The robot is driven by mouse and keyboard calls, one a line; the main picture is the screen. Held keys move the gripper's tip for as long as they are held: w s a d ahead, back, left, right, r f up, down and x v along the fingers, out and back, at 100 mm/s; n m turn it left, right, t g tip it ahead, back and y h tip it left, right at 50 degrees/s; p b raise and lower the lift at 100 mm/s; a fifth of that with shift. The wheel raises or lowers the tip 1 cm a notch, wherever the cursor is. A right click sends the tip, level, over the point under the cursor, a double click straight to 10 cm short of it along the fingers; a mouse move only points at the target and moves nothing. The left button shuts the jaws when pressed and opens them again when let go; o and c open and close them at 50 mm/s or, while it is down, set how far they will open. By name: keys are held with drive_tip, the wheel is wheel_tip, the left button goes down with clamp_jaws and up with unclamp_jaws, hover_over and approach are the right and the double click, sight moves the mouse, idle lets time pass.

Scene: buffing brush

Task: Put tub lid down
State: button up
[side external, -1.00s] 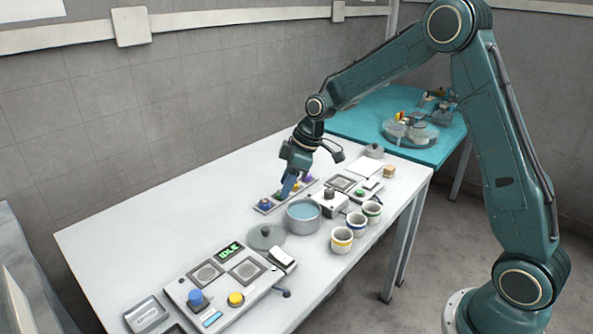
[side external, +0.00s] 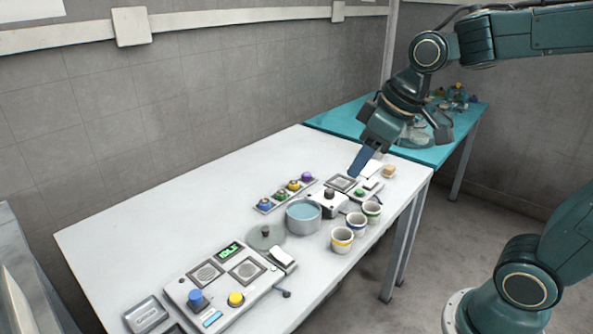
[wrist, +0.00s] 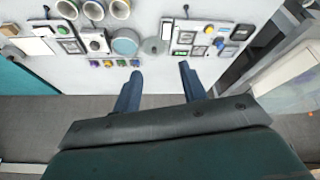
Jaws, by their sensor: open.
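The tub lid (side external: 265,237) is a grey, see-through disc with a dark knob. It lies on the white table just left of the tub (side external: 303,217), apart from or barely touching it. The tub is open and holds pale blue content. The wrist view also shows the lid (wrist: 153,46) beside the tub (wrist: 125,43). My gripper (side external: 358,168) is raised over the far right part of the table, well away from the lid. Its blue fingers (wrist: 158,84) are spread with nothing between them in the wrist view.
A control box (side external: 222,283) with an IDLE display stands at the near left. Several banded cups (side external: 356,224) line the right edge. A strip of coloured knobs (side external: 285,192) lies behind the tub. The table's left rear is bare. A teal table (side external: 330,117) adjoins behind.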

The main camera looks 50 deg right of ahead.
drive_tip(key=s+m, duration=0.3)
drive_tip(key=s, duration=0.8)
drive_tip(key=shift+s+d+f+t+h, duration=0.15)
drive_tip(key=shift+s+f+t+h, duration=0.15)
drive_tip(key=shift+s+t, duration=0.1)
